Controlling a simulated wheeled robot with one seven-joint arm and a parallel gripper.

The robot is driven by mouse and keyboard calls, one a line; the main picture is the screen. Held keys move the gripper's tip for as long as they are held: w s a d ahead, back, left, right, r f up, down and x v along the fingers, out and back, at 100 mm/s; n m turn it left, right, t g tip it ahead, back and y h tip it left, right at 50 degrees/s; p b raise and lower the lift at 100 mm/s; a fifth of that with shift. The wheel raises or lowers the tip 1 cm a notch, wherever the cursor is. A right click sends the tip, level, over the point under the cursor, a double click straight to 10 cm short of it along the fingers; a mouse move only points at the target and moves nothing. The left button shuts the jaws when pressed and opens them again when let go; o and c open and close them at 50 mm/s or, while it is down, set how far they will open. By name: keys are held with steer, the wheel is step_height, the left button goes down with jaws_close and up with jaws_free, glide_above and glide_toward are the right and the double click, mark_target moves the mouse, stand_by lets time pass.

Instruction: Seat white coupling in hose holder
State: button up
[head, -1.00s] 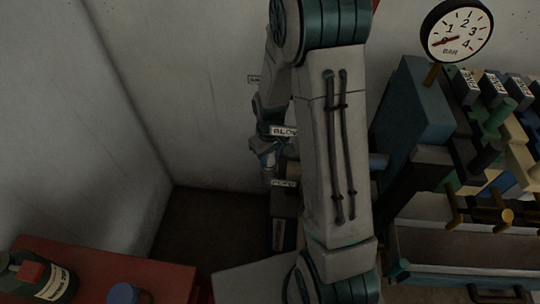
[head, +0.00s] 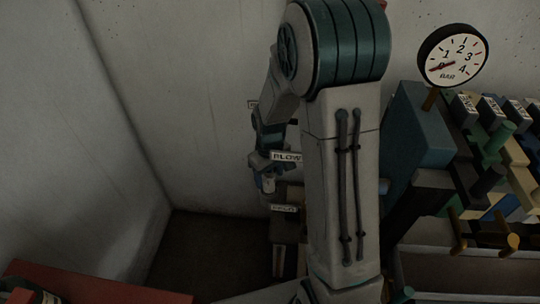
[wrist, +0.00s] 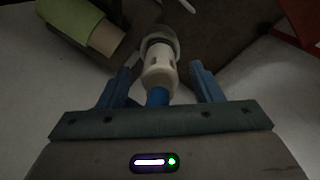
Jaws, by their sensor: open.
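The white coupling (wrist: 160,66) shows in the wrist view between my fingers, with a blue section (wrist: 157,97) at its near end. A grey rounded, ring-like piece (wrist: 161,35) is at its far end. It may be the hose holder, but I cannot tell how deep the coupling sits in it. My gripper (wrist: 163,85) is open, with a blue finger on each side of the coupling and visible gaps to both. In the head view my gripper (head: 266,178) is small and partly hidden, near a label reading "BLOW" (head: 287,156).
In the head view a pressure gauge (head: 453,56) and a valve bank (head: 495,150) stand right; a red surface (head: 90,284) is lower left.

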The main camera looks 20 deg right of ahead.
step_height(320, 180, up, 10)
stand_by(0.3)
stand_by(0.4)
